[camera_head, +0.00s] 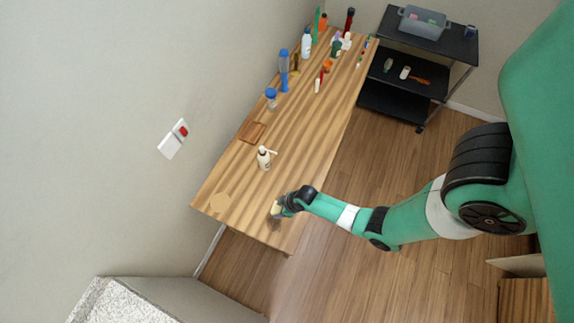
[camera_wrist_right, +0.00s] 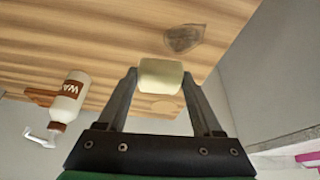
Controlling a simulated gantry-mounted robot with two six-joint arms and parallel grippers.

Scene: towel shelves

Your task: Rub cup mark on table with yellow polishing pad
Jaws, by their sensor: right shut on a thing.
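My right gripper (camera_head: 281,207) is over the near end of the wooden table (camera_head: 300,120), shut on the pale yellow polishing pad (camera_wrist_right: 160,76). The pad also shows at the fingertips in the head view (camera_head: 275,209). In the right wrist view, a grey-brown patch (camera_wrist_right: 185,38), which looks like the cup mark, lies on the table beyond the pad, near the table's edge. Whether the pad touches the table is unclear. My left gripper is not in view.
A pale round disc (camera_head: 221,203) lies near the table's left corner. A white pump bottle (camera_head: 264,158) and a brown square board (camera_head: 251,132) are farther along. Several bottles fill the far end. A black cart (camera_head: 440,45) stands beyond. The wall borders the left side.

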